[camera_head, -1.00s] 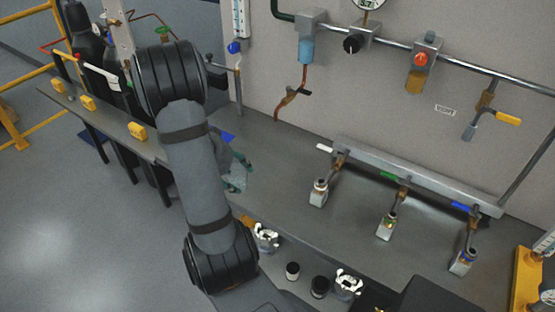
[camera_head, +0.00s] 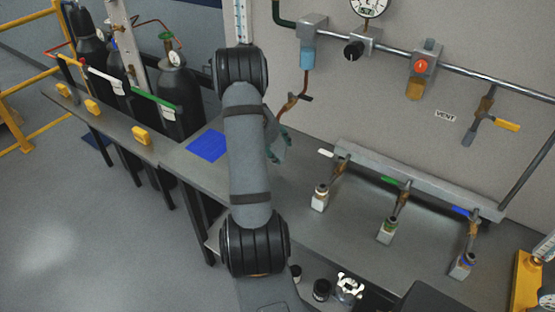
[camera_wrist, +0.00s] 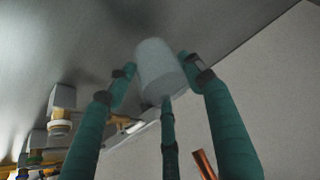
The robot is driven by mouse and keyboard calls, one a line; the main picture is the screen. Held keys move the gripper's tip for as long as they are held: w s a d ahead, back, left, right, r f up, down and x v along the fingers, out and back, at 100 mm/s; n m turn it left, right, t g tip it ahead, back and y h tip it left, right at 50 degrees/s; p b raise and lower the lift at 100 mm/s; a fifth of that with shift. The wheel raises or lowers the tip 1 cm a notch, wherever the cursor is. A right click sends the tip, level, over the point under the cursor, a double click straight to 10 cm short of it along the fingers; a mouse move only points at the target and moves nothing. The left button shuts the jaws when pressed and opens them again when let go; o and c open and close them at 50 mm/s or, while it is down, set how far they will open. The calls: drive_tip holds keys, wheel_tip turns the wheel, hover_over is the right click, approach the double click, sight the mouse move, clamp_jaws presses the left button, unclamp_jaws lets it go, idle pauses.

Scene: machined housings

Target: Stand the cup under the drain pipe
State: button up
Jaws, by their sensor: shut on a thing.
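A pale grey-white cup (camera_wrist: 160,72) is between the teal fingers of my gripper (camera_wrist: 158,66) in the wrist view. My gripper is shut on it and the cup looks close to upside down in that picture. In the head view my gripper (camera_head: 279,146) shows only partly behind my arm, and the cup is hidden. The copper drain pipe (camera_head: 305,84) comes down from a blue bowl (camera_head: 307,53) on the wall, with a dark lever (camera_head: 304,97) near its lower end. My gripper is below and slightly left of that end. A copper tube (camera_wrist: 203,165) shows at the bottom of the wrist view.
A manifold (camera_head: 410,180) with several valves and small bottles below stands to the right on the bench. A blue mat (camera_head: 208,146) lies left of my arm. Gas cylinders (camera_head: 180,95) stand behind the left shelf. The bench between pipe and manifold is mostly clear.

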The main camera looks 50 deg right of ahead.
drive_tip(key=shift+f+b, duration=0.35)
drive_tip(key=shift+f, duration=0.3)
drive_tip(key=shift+d+f+b, duration=0.15)
drive_tip(key=shift+f+b, duration=1)
drive_tip(key=shift+f, duration=0.8)
drive_tip(key=shift+f, duration=0.2)
drive_tip(key=o, duration=1.2)
drive_tip(key=p+v, duration=0.4)
drive_tip(key=v, duration=0.8)
drive_tip(key=shift+r+p, duration=0.2)
drive_tip(key=shift+p, duration=0.2)
